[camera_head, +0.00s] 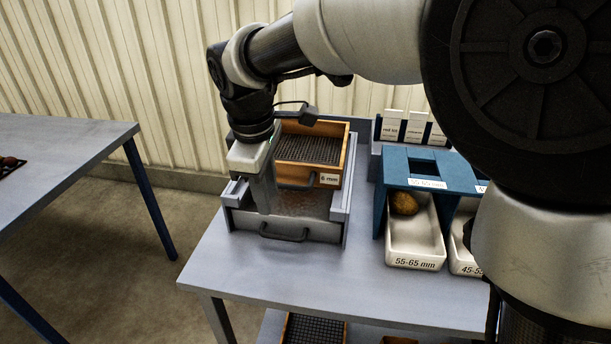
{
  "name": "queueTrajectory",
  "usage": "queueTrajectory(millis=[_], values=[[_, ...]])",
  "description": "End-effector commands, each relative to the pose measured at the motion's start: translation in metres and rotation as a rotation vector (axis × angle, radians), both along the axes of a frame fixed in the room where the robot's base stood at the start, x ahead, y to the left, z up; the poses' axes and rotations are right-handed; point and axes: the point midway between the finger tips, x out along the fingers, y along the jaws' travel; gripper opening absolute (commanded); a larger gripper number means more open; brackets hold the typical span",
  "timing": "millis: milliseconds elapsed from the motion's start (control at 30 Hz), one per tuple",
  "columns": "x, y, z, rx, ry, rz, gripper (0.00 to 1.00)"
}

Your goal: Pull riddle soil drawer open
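The riddle is a grey metal frame (340,205) on the table with a wooden sieve (334,160) labelled "6 mm" on its upper rear part. Below and in front of the sieve is the grey soil drawer (322,232), with brown soil showing inside and a dark bar handle (284,237) on its front. How far the drawer stands out of the frame is hard to tell. My gripper (264,208) points down over the drawer's left part, behind and above the handle. Its fingers overlap in this view, so their gap is hidden. Contact with the drawer cannot be told.
Right of the riddle stands a blue sizing stand (378,205) with white trays, one (415,245) labelled "55-65 mm" holding a potato (404,203). White cards (415,127) stand behind. The table (225,262) is clear in front of the riddle. Another table (60,150) stands left.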

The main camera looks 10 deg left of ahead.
Motion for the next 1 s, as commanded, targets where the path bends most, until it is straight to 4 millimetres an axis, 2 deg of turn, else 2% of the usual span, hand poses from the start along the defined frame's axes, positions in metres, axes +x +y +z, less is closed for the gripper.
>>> queueTrajectory(millis=[33,300,500,700,1000], values=[[0.001,0.0,-0.015,-0.002,0.003,0.0,0.28],[0.012,-0.001,-0.073,-0.002,0.003,-0.002,0.28],[0.019,-0.001,-0.104,0.0,0.001,-0.003,0.28],[0.022,0.0,-0.118,0.001,0.0,-0.002,0.28],[0.022,-0.001,-0.119,0.002,0.0,-0.003,0.28]])
